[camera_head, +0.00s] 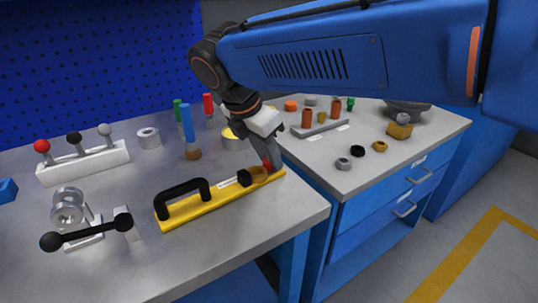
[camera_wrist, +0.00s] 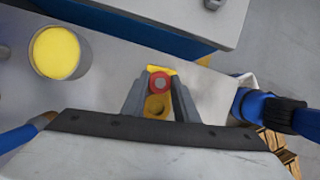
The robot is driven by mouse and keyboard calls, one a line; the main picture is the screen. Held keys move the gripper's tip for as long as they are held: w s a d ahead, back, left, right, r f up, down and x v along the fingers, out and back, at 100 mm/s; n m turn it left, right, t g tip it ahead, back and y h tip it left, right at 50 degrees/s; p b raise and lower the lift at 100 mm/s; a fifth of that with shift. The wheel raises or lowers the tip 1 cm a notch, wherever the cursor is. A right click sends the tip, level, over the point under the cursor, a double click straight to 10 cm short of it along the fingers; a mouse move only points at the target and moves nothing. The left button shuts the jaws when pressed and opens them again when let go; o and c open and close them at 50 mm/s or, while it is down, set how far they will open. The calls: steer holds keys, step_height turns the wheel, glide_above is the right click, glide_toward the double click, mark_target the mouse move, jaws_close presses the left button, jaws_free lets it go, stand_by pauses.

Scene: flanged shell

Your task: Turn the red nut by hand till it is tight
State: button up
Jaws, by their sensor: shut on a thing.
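The red nut (camera_wrist: 159,84) shows in the wrist view as a red ring around a grey centre, at the end of a yellow part. The two grey fingers of my gripper (camera_wrist: 159,98) stand on either side of it, shut on it. In the head view only a small red patch of the nut (camera_head: 267,164) shows beside the fingertips of my gripper (camera_head: 272,158). It is at the right end of a yellow bar (camera_head: 205,207) lying on the metal bench. How far the nut is turned cannot be seen.
The bar carries a black handle (camera_head: 182,192) and a black knob (camera_head: 244,177). Left are a lever block (camera_head: 85,165) and a black-knobbed crank (camera_head: 88,232). A blue-handled tool (camera_head: 188,128) stands behind. The right bench (camera_head: 320,170) holds loose nuts.

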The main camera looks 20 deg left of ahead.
steer(key=m, duration=0.3)
steer(key=m+g+h, duration=0.1)
steer(key=m, duration=0.2)
steer(key=shift+w+a+g+h, duration=0.1)
steer(key=shift+w+g+h, duration=0.05)
steer(key=shift+g+h, duration=0.15)
stand_by(1.2)
steer(key=o, duration=1.1)
steer(key=v, duration=1.7)
steer(key=shift+a+r, duration=0.15)
